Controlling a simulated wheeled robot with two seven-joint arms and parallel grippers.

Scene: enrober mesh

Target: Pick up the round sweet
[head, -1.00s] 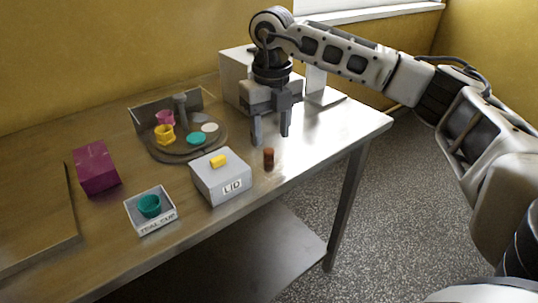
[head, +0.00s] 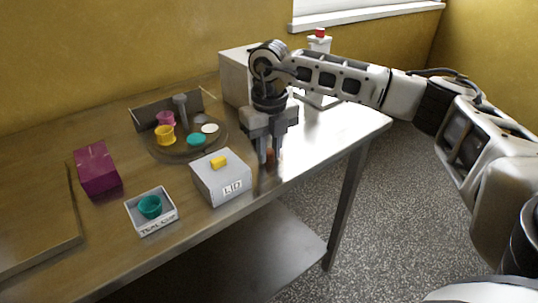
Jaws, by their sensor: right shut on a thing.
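The round sweet (head: 270,159) looks like a small reddish-brown upright cylinder. It is at the front right of the steel table, just right of the grey box marked LID. My right gripper (head: 269,162) points straight down from above. Its two fingers stand on either side of the sweet and are shut on it, hiding part of it. The sweet seems to be still at table height; I cannot tell whether it touches the table. My left gripper is not in view.
The grey LID box (head: 208,187) with a yellow knob is close left of my fingers. A tray marked TEAL CUP (head: 164,222), a purple box (head: 97,170) and a round turntable (head: 165,153) with cups stand further left. A white box (head: 236,75) is behind.

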